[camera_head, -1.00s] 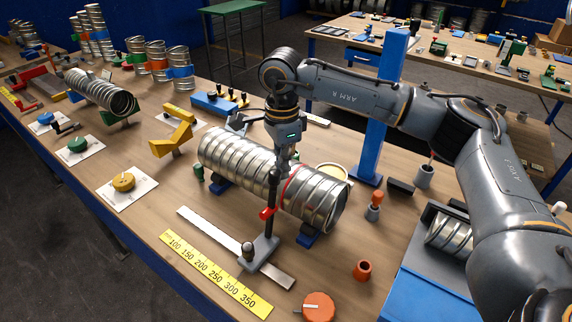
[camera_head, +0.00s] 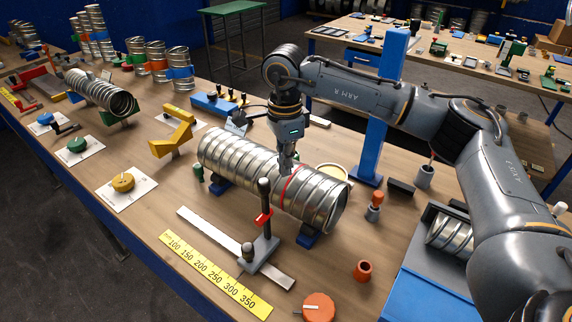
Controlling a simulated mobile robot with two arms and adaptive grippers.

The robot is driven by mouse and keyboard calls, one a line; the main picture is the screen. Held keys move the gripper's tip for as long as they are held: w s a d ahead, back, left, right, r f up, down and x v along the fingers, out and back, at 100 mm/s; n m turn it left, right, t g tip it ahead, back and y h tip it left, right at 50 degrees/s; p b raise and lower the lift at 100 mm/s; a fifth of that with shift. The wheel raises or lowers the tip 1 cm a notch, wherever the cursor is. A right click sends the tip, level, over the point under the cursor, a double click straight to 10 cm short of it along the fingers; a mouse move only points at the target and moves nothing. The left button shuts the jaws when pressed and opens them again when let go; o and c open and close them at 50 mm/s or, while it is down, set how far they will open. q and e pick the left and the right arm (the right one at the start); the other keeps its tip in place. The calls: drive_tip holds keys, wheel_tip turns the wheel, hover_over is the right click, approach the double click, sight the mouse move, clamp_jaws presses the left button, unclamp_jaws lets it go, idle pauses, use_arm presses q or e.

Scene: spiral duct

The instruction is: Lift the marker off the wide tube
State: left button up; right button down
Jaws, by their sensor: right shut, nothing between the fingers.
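The wide tube (camera_head: 237,162) is a ribbed silver spiral duct lying on blue supports, with a red line (camera_head: 290,183) around it. A dark upright post (camera_head: 264,203) with a red piece (camera_head: 263,219) stands on a grey base (camera_head: 260,252) in front of the tube. It looks like the marker; I cannot tell whether it touches the tube. My right gripper (camera_head: 287,169) points down over the tube near the red line. Its fingers are shut and empty, apart from the post. I cannot tell whether the fingertips touch the tube. My left gripper is not in view.
A yellow ruler (camera_head: 215,275) and a metal rail (camera_head: 212,230) lie in front of the tube. A blue column (camera_head: 383,110) stands behind it. An orange knob (camera_head: 319,306) and a red cup (camera_head: 362,271) are at the front right. A yellow bracket (camera_head: 173,139) stands to the left.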

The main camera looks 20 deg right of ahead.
wheel_tip(320, 180, up, 9)
drive_tip(key=p, duration=0.4)
drive_tip(key=shift+p, duration=0.4)
drive_tip(key=shift+f, duration=0.1)
